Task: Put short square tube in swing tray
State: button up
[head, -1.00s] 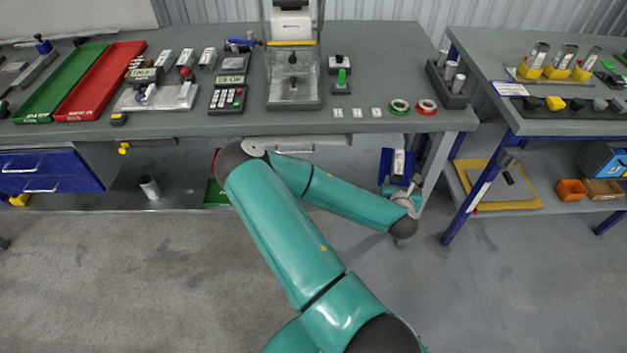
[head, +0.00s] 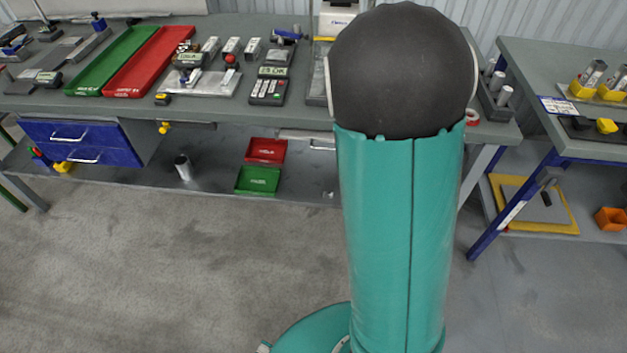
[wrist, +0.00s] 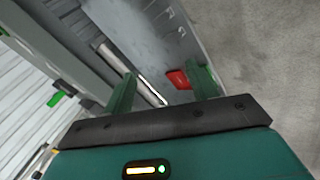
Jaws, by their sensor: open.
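Several short metal square tubes stand in a row on the bench near the back, one of them here (head: 231,47); I cannot tell which is the task's tube. I cannot make out a swing tray for certain. My gripper (wrist: 165,71) shows in the wrist view with its two green fingers apart and nothing held between them. Beyond the fingers are a long metal bar (wrist: 130,70) and a small red object (wrist: 178,79). In the head view my raised arm hides the gripper and the right part of the bench.
The bench holds a green tray (head: 112,62), a red tray (head: 150,62) and a keypad device (head: 268,92). Below are blue drawers (head: 80,142), a red bin (head: 266,150) and a green bin (head: 258,180). A second table (head: 560,140) stands right. The floor in front is clear.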

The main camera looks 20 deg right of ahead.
jog(key=a+r+m+y, duration=0.2)
jog(key=a+r+m, duration=0.1)
jog(key=a+r, duration=0.55)
jog(key=s+a+r+m+y, duration=0.2)
jog(key=s+a+r+m, duration=0.2)
jog(key=s+a+r, duration=0.7)
jog(key=s+v, duration=0.1)
jog(key=v, duration=0.5)
jog(key=shift+a+f, duration=0.25)
jog(key=shift+a, duration=0.1)
